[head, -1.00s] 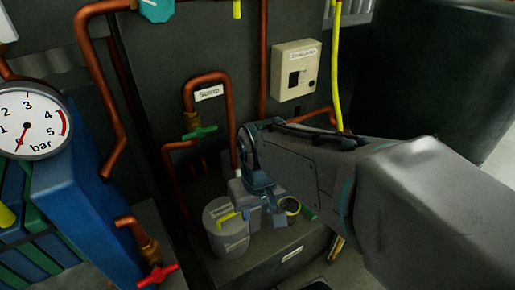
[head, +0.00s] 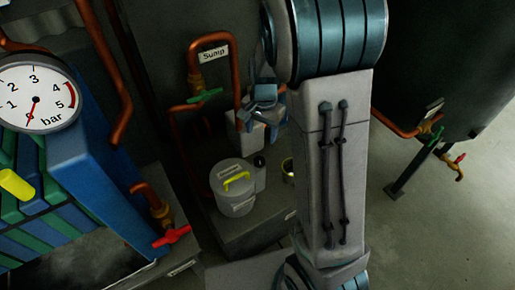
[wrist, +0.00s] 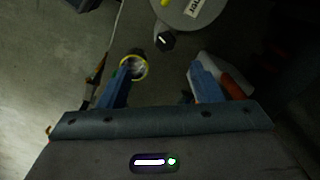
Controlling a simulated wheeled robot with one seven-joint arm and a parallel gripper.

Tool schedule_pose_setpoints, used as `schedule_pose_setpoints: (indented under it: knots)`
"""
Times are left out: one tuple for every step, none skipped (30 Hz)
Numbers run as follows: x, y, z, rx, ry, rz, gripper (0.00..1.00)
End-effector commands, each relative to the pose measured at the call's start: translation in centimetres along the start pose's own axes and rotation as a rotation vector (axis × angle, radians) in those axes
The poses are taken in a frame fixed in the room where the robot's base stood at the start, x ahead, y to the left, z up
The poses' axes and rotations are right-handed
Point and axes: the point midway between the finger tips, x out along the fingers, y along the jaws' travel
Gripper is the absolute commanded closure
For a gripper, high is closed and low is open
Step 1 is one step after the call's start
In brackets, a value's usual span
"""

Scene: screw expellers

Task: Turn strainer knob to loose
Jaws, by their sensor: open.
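A grey round pot (head: 235,203) with a yellow handle (head: 236,180) on its lid stands on the low ledge; I take the handle to be the strainer knob. In the wrist view the lid (wrist: 185,14) is cut off at the top edge, with a label I cannot read fully and a bit of the yellow handle (wrist: 165,3). My gripper (head: 265,97) is above and behind the pot, apart from it, near the Sump pipe. Its two fingers (wrist: 161,85) are spread, with nothing held between them. My arm covers part of the ledge.
A white container (head: 250,134) is just below my gripper. A black-capped bottle (head: 260,174) and a yellow-rimmed ring (head: 287,171) are beside the pot. The copper Sump pipe (head: 237,75) with a green valve handle (head: 205,97) rises close by. A red valve handle (head: 172,236) is at lower left.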

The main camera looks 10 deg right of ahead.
Motion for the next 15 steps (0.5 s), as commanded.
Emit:
schedule_pose_setpoints:
  knots:
    - [0.8, -0.5, -0.6, 0.03, 0.0, 0.013, 0.41]
    - [1.1, -0.8, -0.8, 0.048, 0.002, 0.017, 0.41]
    - [1.5, -1.0, -1.2, 0.067, 0.006, 0.022, 0.41]
    - [1.8, -1.2, -1.4, 0.078, 0.007, 0.026, 0.41]
    - [2.0, -1.3, -1.5, 0.088, 0.008, 0.029, 0.41]
    - [2.2, -1.4, -1.7, 0.097, 0.01, 0.031, 0.41]
    - [2.4, -1.5, -1.8, 0.103, 0.011, 0.032, 0.41]
    - [2.6, -1.5, -1.9, 0.107, 0.011, 0.034, 0.41]
    - [2.9, -1.5, -1.9, 0.11, 0.011, 0.035, 0.41]
    - [3.2, -1.5, -1.9, 0.112, 0.011, 0.035, 0.41]
    - [3.5, -1.5, -1.9, 0.112, 0.011, 0.035, 0.41]
    - [4.1, -1.5, -1.9, 0.112, 0.011, 0.035, 0.41]
    - [4.6, -1.4, -1.9, 0.112, 0.01, 0.036, 0.41]
    - [5.1, -1.4, -1.9, 0.112, 0.009, 0.037, 0.41]
    - [5.9, -1.3, -1.9, 0.112, 0.01, 0.037, 0.41]
